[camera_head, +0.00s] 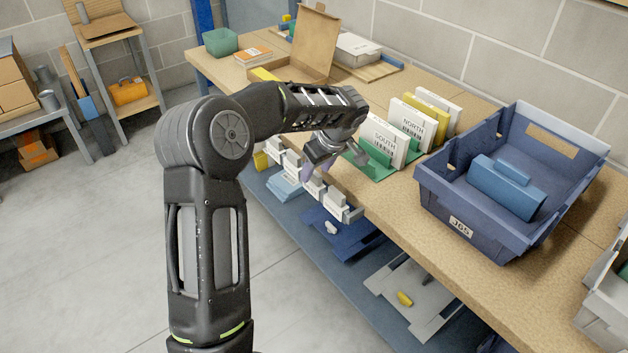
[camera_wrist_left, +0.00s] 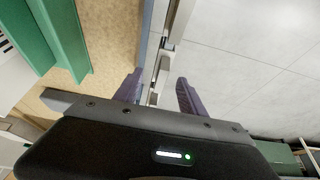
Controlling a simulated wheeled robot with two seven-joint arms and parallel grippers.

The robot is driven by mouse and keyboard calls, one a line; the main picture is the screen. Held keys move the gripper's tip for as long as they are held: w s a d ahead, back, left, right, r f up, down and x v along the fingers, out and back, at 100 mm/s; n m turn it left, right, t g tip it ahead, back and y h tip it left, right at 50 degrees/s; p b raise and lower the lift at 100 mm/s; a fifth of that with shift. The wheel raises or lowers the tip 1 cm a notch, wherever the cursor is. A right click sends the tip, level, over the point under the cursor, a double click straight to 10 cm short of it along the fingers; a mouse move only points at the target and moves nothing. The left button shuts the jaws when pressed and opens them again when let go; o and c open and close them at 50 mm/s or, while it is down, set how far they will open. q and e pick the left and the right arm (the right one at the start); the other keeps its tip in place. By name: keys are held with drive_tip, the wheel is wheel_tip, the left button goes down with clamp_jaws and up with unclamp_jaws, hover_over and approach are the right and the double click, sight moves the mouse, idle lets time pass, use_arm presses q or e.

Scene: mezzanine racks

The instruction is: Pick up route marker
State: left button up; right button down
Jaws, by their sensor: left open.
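White upright cards stand in a green holder (camera_head: 378,172) on the bench; one reads SOUTH (camera_head: 383,140), the one behind it reads NORTH (camera_head: 412,122). A yellow card (camera_head: 432,103) stands behind them. I cannot tell which thing is the route marker. My left gripper (camera_head: 318,174) is at the bench's front edge, to the left of the SOUTH card and apart from it. Its purple fingers (camera_wrist_left: 158,92) are open with nothing held between them. The green holder also shows at the upper left of the left wrist view (camera_wrist_left: 60,38). My right gripper is not in view.
A blue crate (camera_head: 447,203) labelled J65, holding a blue case (camera_head: 507,188), stands on the bench at right. Small white-fronted bins (camera_head: 338,208) and a lower blue shelf (camera_head: 345,300) lie below the bench edge. An open cardboard box (camera_head: 308,45) stands farther back.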

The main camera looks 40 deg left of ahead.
use_arm(q)
drive_tip(key=p+x, duration=0.1)
drive_tip(key=x, duration=0.4)
drive_tip(key=shift+a, duration=0.2)
idle(0.6)
clamp_jaws()
idle(0.3)
